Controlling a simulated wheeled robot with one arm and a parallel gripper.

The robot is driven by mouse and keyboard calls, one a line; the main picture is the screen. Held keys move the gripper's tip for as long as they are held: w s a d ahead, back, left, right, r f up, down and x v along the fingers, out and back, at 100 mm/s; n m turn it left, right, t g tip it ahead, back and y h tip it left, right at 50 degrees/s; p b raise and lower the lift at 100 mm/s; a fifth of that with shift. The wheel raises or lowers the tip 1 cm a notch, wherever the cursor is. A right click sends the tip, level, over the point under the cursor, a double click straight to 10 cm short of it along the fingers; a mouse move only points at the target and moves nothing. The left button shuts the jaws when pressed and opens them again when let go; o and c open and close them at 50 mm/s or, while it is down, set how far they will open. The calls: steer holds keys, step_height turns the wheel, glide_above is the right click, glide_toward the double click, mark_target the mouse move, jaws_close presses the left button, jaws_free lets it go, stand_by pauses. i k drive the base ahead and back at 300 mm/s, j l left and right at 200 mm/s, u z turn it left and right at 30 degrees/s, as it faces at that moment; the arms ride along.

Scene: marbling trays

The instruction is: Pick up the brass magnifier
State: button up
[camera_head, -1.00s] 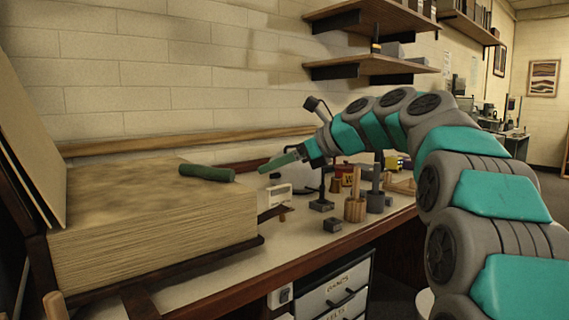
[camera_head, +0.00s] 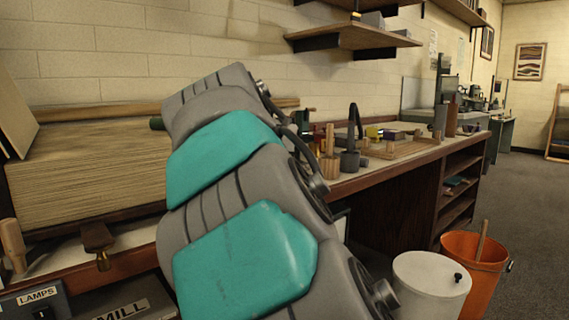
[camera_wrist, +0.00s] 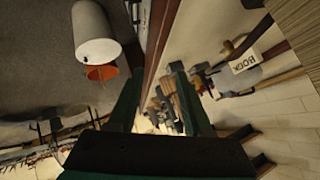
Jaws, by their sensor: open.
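I cannot make out the brass magnifier in either view; the bench items in the wrist view are small and dark. My gripper (camera_wrist: 157,78) shows in the wrist view with its two dark green fingers apart and nothing seen between them. Beyond the fingers lies the bench with small items.
A thick paper stack (camera_head: 90,170) fills the bench's left end. Wooden and grey pots (camera_head: 330,165) and a wooden tray (camera_head: 405,150) stand right of my arm. A white bin (camera_head: 430,285) and an orange bucket (camera_head: 470,270) stand on the floor, front right.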

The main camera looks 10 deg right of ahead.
mark_target(314, 146)
steer(key=i+l, duration=0.2)
steer(key=i, duration=0.25)
steer(key=i+l, duration=0.2)
steer(key=i, duration=0.2)
steer(key=i+l, duration=0.25)
steer(key=i, duration=0.55)
